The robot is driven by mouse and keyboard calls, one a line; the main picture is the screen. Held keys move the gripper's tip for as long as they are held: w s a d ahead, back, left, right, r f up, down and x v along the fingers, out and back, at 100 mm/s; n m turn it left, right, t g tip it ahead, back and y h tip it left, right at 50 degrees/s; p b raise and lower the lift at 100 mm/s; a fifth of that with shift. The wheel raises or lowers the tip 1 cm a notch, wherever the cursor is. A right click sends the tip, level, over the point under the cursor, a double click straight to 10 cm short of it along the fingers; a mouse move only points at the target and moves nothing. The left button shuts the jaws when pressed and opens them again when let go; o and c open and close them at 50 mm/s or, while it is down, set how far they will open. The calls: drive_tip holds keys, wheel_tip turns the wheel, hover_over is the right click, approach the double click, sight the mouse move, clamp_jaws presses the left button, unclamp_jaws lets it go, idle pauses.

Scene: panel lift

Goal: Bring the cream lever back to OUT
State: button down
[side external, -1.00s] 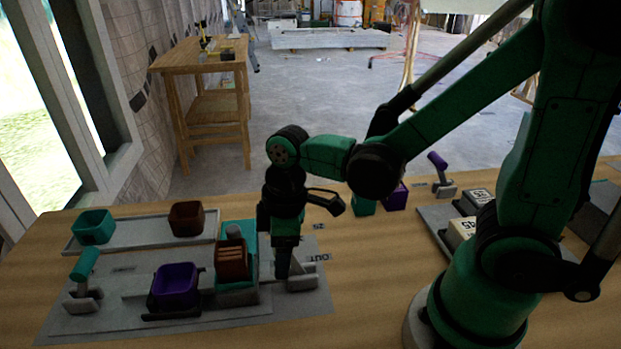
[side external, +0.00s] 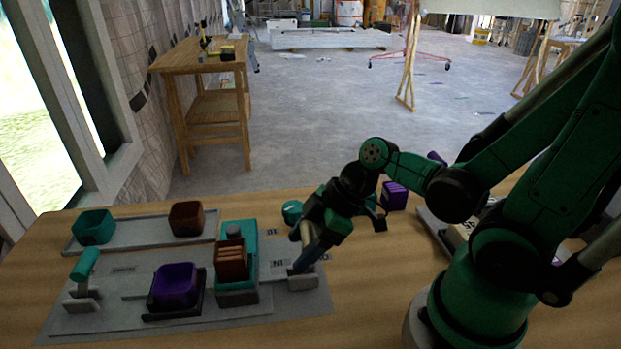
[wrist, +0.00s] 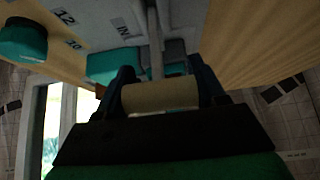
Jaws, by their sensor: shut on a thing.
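The cream lever's handle (wrist: 160,97) lies crosswise between my gripper's (wrist: 160,92) two dark fingers in the wrist view, with its grey stem running up from it. In the side view a pale end of the handle (side external: 296,232) shows beside my gripper (side external: 305,245), which is shut on it and tilted, its body up to the right. The lever's grey base (side external: 303,281) sits at the panel's right end. An IN label (side external: 277,262) is readable left of the fingers; the label to the right is mostly covered. The lever's exact angle is partly hidden.
A purple bin (side external: 175,284) and a teal-handled lever (side external: 84,265) are farther left. A purple block (side external: 394,196) stands behind my gripper, to the right.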

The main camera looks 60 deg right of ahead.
drive_tip(key=shift+c, duration=0.4)
unclamp_jaws()
drive_tip(key=shift+v, duration=2.8)
